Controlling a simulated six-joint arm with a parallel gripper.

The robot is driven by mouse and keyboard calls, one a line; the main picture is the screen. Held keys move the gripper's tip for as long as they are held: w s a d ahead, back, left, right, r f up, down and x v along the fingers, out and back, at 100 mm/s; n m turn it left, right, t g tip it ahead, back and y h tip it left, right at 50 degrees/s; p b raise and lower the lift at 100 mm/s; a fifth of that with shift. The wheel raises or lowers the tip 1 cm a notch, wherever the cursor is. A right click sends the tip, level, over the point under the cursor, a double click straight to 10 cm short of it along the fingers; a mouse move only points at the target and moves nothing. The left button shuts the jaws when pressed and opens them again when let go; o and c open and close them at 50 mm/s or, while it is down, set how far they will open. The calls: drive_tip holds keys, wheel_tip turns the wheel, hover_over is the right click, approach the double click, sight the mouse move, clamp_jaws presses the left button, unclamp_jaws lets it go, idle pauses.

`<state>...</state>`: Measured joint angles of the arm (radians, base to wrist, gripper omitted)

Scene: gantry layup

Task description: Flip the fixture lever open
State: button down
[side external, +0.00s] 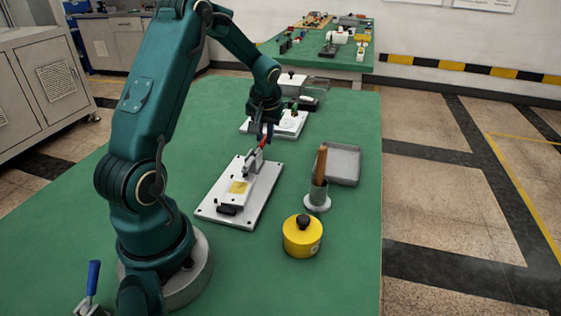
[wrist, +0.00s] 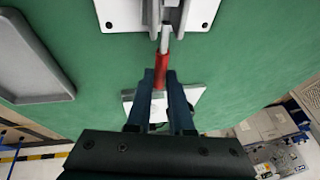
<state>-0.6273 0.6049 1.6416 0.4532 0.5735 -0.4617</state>
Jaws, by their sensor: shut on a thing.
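The fixture is a white base plate (side external: 225,211) on the green table, with a grey clamp and a block with a yellow patch on top. Its lever (side external: 264,141) has a red grip and slants up from the clamp toward my gripper (side external: 266,132). In the wrist view the fixture plate (wrist: 120,14) is at the top edge. The lever's red grip (wrist: 162,65) runs down from it between the fingers of my gripper (wrist: 165,76). My gripper is shut on the red grip, and the fingers hide its lower part.
A grey tray (side external: 343,152), a grey cup holding a brown-handled tool (side external: 320,170) and a yellow round container (side external: 302,240) stand right of the fixture. Another white plate (side external: 290,128) lies behind it. A blue-handled clamp (side external: 93,277) is at the front left.

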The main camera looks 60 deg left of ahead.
drive_tip(key=shift+r, duration=0.1)
idle(0.6)
drive_tip(key=shift+s+d+r+t+y, duration=0.1)
drive_tip(key=shift+s+r+t+y, duration=0.15)
drive_tip(key=shift+t+y, duration=0.3)
drive_tip(key=shift+w, duration=0.1)
drive_tip(key=c, duration=0.8)
unclamp_jaws()
drive_tip(key=shift+v, duration=2.6)
